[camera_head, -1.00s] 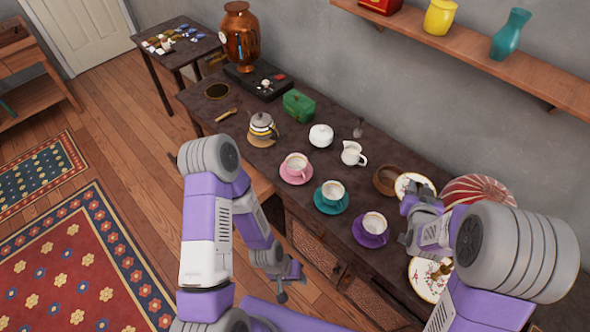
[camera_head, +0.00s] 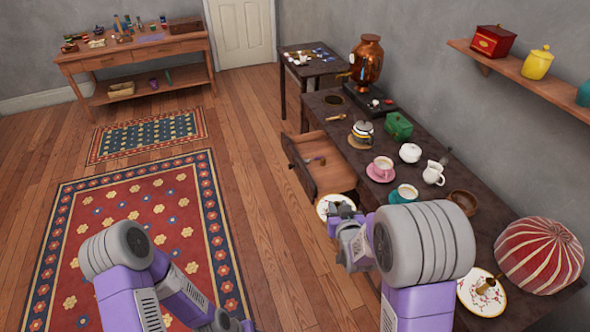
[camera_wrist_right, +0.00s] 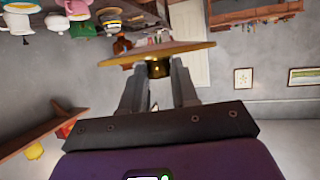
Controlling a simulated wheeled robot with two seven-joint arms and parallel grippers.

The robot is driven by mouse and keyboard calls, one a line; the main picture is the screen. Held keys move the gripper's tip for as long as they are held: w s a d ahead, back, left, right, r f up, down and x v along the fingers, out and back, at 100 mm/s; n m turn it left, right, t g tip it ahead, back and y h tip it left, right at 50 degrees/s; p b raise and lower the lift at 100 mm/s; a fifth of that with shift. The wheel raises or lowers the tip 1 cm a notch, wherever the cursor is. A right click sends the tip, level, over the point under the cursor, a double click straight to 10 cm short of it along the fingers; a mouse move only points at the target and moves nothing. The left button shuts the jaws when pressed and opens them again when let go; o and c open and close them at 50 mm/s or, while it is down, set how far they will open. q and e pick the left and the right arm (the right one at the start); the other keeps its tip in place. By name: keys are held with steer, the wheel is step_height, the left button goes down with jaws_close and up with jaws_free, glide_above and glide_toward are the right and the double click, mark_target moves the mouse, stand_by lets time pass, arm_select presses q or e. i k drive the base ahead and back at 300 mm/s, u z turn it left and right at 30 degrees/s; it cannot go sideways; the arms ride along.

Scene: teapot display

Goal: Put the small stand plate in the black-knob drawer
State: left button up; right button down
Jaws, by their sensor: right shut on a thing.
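The small stand plate (camera_head: 325,204) is white with a patterned rim. My right gripper (camera_head: 343,212) is shut on it and holds it in the air, close in front of an open wooden drawer (camera_head: 335,180). In the right wrist view the plate (camera_wrist_right: 190,48) shows edge-on, with a short brass-coloured stem (camera_wrist_right: 158,69) between the fingers (camera_wrist_right: 157,88). My left gripper (camera_head: 232,324) is low at the bottom edge, partly cut off.
The dark table (camera_head: 345,135) carries a kettle (camera_head: 361,134), green box (camera_head: 398,126), pink cup (camera_head: 383,166), teal cup (camera_head: 404,193) and copper samovar (camera_head: 367,62). A larger plate (camera_head: 470,290) and a red-striped dome (camera_head: 540,256) stand at right.

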mark_target(327, 157)
steer(key=u, duration=0.6)
steer(key=i, duration=2.4)
steer(key=z, duration=1.45)
steer(key=i, duration=0.6)
steer(key=z, duration=0.5)
